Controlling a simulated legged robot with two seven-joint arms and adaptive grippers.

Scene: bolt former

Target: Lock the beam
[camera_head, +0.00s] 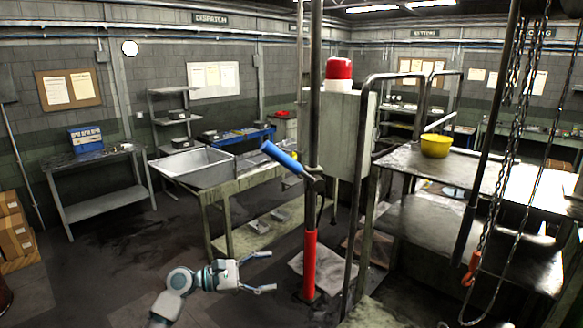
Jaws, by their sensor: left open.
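A dark vertical post (314,100) stands in the middle of the view. A lever with a blue grip (281,155) joins it at a dark bracket and slants up to the left. The lower part of the post is a red sleeve (309,262) reaching down near the floor. I cannot tell for sure which part is the beam. My left gripper (273,270) is open and empty, left of the red sleeve and below the blue grip, with its fingers pointing right. It appears apart from both. My right gripper is not in view.
A bench with a metal tray (191,163) stands behind my left gripper. At right is a metal table (500,178) with a yellow bowl (435,145). Chains (497,150) hang at far right. A cabinet (343,130) stands behind the post. Floor at left is open.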

